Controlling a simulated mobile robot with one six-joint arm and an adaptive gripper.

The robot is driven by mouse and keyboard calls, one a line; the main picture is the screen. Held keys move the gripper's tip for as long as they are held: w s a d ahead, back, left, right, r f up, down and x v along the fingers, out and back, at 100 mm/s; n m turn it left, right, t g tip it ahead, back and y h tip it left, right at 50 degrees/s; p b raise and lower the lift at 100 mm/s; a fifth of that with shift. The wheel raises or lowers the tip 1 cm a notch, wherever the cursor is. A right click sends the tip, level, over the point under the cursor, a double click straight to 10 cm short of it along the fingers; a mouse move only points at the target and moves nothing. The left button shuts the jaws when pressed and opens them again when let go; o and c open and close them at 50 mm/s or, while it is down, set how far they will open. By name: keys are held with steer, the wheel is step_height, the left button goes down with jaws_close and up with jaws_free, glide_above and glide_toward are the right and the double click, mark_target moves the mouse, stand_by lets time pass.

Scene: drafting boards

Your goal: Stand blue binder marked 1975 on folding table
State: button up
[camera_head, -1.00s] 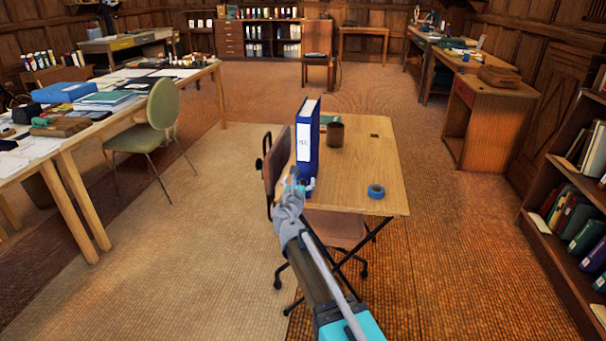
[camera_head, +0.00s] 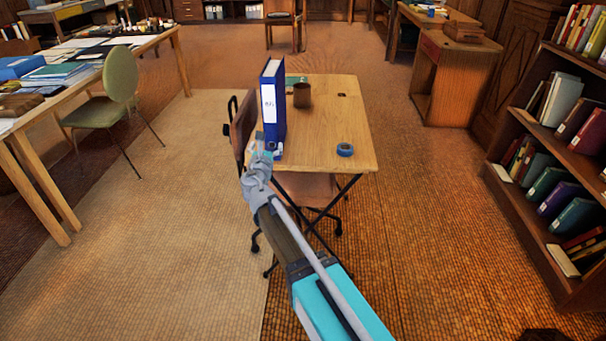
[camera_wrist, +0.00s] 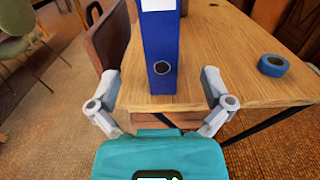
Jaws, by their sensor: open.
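A blue binder (camera_head: 271,118) with a white spine label stands upright on the folding table (camera_head: 328,148), near its left edge. The label's writing is too small to read surely. In the wrist view the binder's lower spine (camera_wrist: 161,62), with a round finger hole, rests on the tabletop (camera_wrist: 235,50). My gripper (camera_head: 263,148) is at the near left edge of the table, just in front of the binder. In the wrist view my gripper (camera_wrist: 162,105) is open, its fingers spread to either side and apart from the binder.
A roll of blue tape (camera_head: 345,150) lies on the table's right side. A brown cup (camera_head: 302,95) stands behind, beside the binder. A chair (camera_head: 241,130) is tucked at the table's left. A bookshelf (camera_head: 500,172) stands at the right. Carpet in front is clear.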

steer(key=s+d+f+m+g+h, duration=0.3)
steer(key=d+f+m+g, duration=0.15)
steer(key=d+m, duration=0.65)
steer(key=s+d+f+m+g+h, duration=0.4)
steer(key=d+m, duration=0.4)
steer(key=d, duration=0.4)
steer(key=s+d+f+m+g+y, duration=0.3)
steer(key=s+f+m+g, duration=0.2)
steer(key=s+m, duration=0.3)
steer(key=s+d+f+m+g+y, duration=0.4)
steer(key=s+m, duration=0.4)
steer(key=s, duration=0.2)
steer(key=shift+d+f+m+g+y, duration=0.2)
steer(key=shift+f+m+g+y, duration=0.15)
steer(key=shift+f, duration=0.35)
